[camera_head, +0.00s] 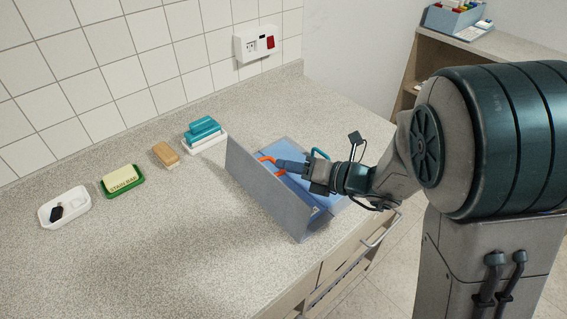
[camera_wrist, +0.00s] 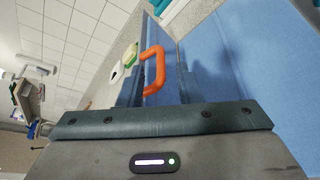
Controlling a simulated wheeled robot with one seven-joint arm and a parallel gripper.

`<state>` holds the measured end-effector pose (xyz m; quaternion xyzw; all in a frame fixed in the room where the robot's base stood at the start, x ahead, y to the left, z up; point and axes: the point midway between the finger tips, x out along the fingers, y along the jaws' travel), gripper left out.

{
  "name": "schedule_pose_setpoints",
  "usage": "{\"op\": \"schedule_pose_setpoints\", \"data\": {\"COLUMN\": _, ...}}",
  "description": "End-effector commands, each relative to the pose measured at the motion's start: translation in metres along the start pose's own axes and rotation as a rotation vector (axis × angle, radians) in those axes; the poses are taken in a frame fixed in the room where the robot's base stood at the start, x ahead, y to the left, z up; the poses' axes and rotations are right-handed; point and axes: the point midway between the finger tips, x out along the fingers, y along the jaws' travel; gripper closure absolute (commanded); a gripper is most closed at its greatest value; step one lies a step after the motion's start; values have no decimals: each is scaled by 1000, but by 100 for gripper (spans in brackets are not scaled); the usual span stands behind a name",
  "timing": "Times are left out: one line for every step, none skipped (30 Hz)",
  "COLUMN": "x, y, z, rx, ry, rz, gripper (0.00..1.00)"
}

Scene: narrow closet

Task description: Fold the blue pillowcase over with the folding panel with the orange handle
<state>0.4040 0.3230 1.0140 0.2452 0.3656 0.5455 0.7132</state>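The grey folding panel (camera_head: 262,192) stands steeply raised on the counter in the head view. Its orange handle (camera_head: 266,160) is on the side facing my gripper; it also shows in the wrist view (camera_wrist: 158,68). The blue pillowcase (camera_head: 283,152) lies flat behind the panel, partly hidden by the panel and my arm; its blue cloth fills the right of the wrist view (camera_wrist: 245,50). My gripper (camera_head: 279,163) is at the handle, above the cloth. In the wrist view its fingers are apart, with the handle between or just beyond them; contact cannot be told.
A white tray with teal cloths (camera_head: 203,143), a tan brush or block (camera_head: 165,154), a green dish with a pale bar (camera_head: 123,180) and a white dish (camera_head: 65,207) line the wall. A teal loop (camera_head: 320,153) is behind my gripper. The front-left counter is clear.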

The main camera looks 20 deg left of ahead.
Motion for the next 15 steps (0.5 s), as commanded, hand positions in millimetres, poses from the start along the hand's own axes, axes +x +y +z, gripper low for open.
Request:
{"op": "schedule_pose_setpoints", "data": {"x": 8, "y": 0, "z": 0, "rx": -1, "ry": 3, "rz": 1, "gripper": 68}}
{"op": "schedule_pose_setpoints", "data": {"x": 11, "y": 0, "z": 0, "rx": -1, "ry": 3, "rz": 1, "gripper": 68}}
{"op": "schedule_pose_setpoints", "data": {"x": 15, "y": 0, "z": 0, "rx": -1, "ry": 3, "rz": 0, "gripper": 68}}
{"op": "schedule_pose_setpoints", "data": {"x": 18, "y": 0, "z": 0, "rx": -1, "ry": 2, "rz": 0, "gripper": 68}}
{"op": "schedule_pose_setpoints", "data": {"x": 20, "y": 0, "z": 0, "rx": -1, "ry": 1, "rz": 0, "gripper": 68}}
{"op": "schedule_pose_setpoints", "data": {"x": 22, "y": 0, "z": 0, "rx": -1, "ry": 1, "rz": 0, "gripper": 68}}
{"op": "schedule_pose_setpoints", "data": {"x": 23, "y": 0, "z": 0, "rx": -1, "ry": 1, "rz": 0, "gripper": 68}}
{"op": "schedule_pose_setpoints", "data": {"x": 24, "y": 0, "z": 0, "rx": -2, "ry": 1, "rz": 0, "gripper": 68}}
{"op": "schedule_pose_setpoints", "data": {"x": 25, "y": 0, "z": 0, "rx": -2, "ry": 0, "rz": 0, "gripper": 68}}
{"op": "schedule_pose_setpoints", "data": {"x": 26, "y": 0, "z": 0, "rx": -2, "ry": 0, "rz": 0, "gripper": 68}}
{"op": "schedule_pose_setpoints", "data": {"x": 26, "y": 0, "z": 0, "rx": -1, "ry": 0, "rz": 0, "gripper": 68}}
{"op": "schedule_pose_setpoints", "data": {"x": 26, "y": 0, "z": 0, "rx": -1, "ry": 0, "rz": 0, "gripper": 68}}
{"op": "schedule_pose_setpoints", "data": {"x": 26, "y": 0, "z": 0, "rx": -1, "ry": 0, "rz": 0, "gripper": 68}}
{"op": "schedule_pose_setpoints", "data": {"x": 26, "y": 0, "z": 0, "rx": -1, "ry": 0, "rz": 0, "gripper": 68}}
{"op": "schedule_pose_setpoints", "data": {"x": 26, "y": 0, "z": 0, "rx": -1, "ry": 0, "rz": 0, "gripper": 68}}
